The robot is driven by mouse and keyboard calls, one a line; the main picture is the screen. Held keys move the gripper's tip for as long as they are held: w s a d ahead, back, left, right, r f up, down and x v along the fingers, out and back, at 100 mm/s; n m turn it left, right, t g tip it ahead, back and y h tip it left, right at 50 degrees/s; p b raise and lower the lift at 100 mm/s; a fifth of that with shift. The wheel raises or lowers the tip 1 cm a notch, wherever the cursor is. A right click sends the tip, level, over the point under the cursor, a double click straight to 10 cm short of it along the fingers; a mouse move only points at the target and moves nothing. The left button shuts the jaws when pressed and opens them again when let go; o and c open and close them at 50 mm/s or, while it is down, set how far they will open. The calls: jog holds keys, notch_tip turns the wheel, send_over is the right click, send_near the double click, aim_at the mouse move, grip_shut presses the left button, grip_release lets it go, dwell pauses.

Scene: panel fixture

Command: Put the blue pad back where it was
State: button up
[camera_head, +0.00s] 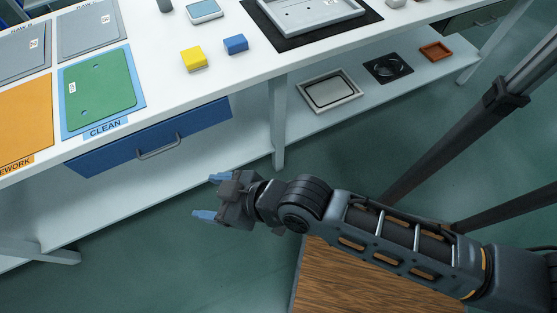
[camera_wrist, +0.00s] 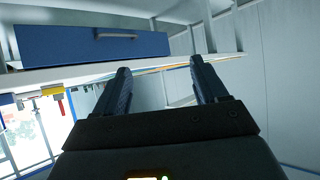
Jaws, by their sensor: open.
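A small blue block-like pad (camera_head: 235,44) lies on the white table, just right of a yellow block (camera_head: 194,58). Another flat item with a light blue face (camera_head: 205,10) lies farther back; I cannot tell from the frames where any blue pad was before. My gripper (camera_head: 210,196) is open and empty, with its blue fingertips apart. It is in front of the table, below and right of the blue drawer (camera_head: 157,139). In the wrist view, the open fingers (camera_wrist: 161,76) point toward the drawer side, and nothing is between them.
Left on the table are a green panel on the CLEAN mat (camera_head: 137,78), an orange REWORK area (camera_head: 25,122) and grey panels (camera_head: 88,30). A grey tray (camera_head: 310,12) sits at the back. The lower shelf (camera_head: 345,113) holds several trays. A table leg (camera_head: 278,130) stands near my gripper.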

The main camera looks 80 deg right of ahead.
jog(key=s+d+r+t, duration=0.3)
jog(key=s+r, duration=1.2)
jog(key=s, duration=0.2)
jog(key=shift+s+n, duration=0.3)
jog(key=shift+n, duration=0.1)
jog(key=shift+c, duration=0.2)
